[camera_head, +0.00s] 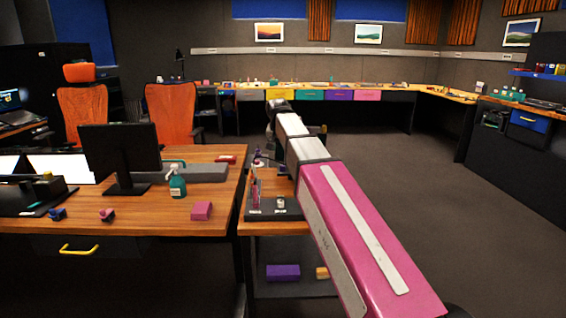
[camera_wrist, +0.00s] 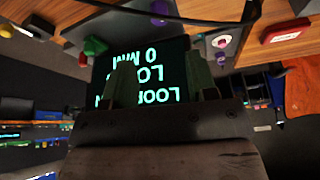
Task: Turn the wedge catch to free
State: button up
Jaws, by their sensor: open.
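I cannot tell for certain which part is the wedge catch. In the wrist view, my gripper (camera_wrist: 161,78) is open, its two dark green fingers apart with nothing seen between them. Past the fingers is a black screen (camera_wrist: 150,58) with upside-down glowing text, partly covered by them. Around it are a green knob (camera_wrist: 95,46), a purple knob (camera_wrist: 160,11) and a pale plate with a round dark-and-red part (camera_wrist: 222,42). In the head view, my pink arm reaches over the side desk and hides much of the panel area; the fingers cannot be made out.
A dark stand with a small pale knob (camera_head: 280,203) sits on the side desk (camera_head: 270,228). The left desk holds a monitor (camera_head: 121,150), a spray bottle (camera_head: 177,184) and a pink block (camera_head: 202,211). Open floor (camera_head: 430,180) lies to the right.

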aim_at(283, 166)
jog(key=x, duration=1)
jog(key=shift+w+f, duration=0.15)
jog(key=shift+f, duration=0.2)
jog(key=c, duration=0.9)
